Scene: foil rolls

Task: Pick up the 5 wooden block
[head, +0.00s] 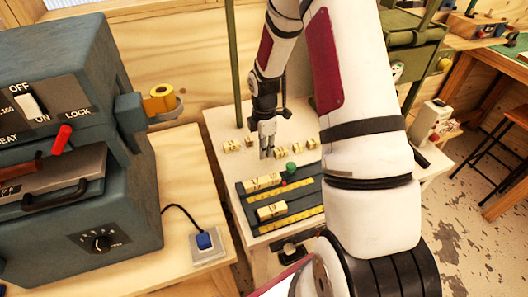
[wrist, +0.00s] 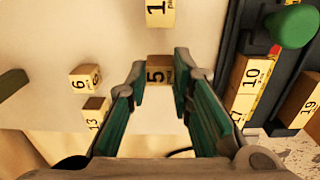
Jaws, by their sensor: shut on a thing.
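The 5 wooden block (wrist: 158,74) shows in the wrist view, a small block with a pale, numbered face. It sits between the two green-padded fingers of my gripper (wrist: 160,75), which are shut on it. In the head view my gripper (head: 267,154) points down over the white table, among a row of small blocks. The 5 block cannot be made out there. I cannot tell whether it touches the table or is raised.
Loose blocks numbered 6 (wrist: 84,78) and 13 (wrist: 95,112) lie to the left, and another block (wrist: 160,12) lies ahead. A dark rack (head: 248,204) holds numbered blocks, including 10 (wrist: 251,75), beside a green knob (wrist: 291,26). A grey machine (head: 125,215) stands at left.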

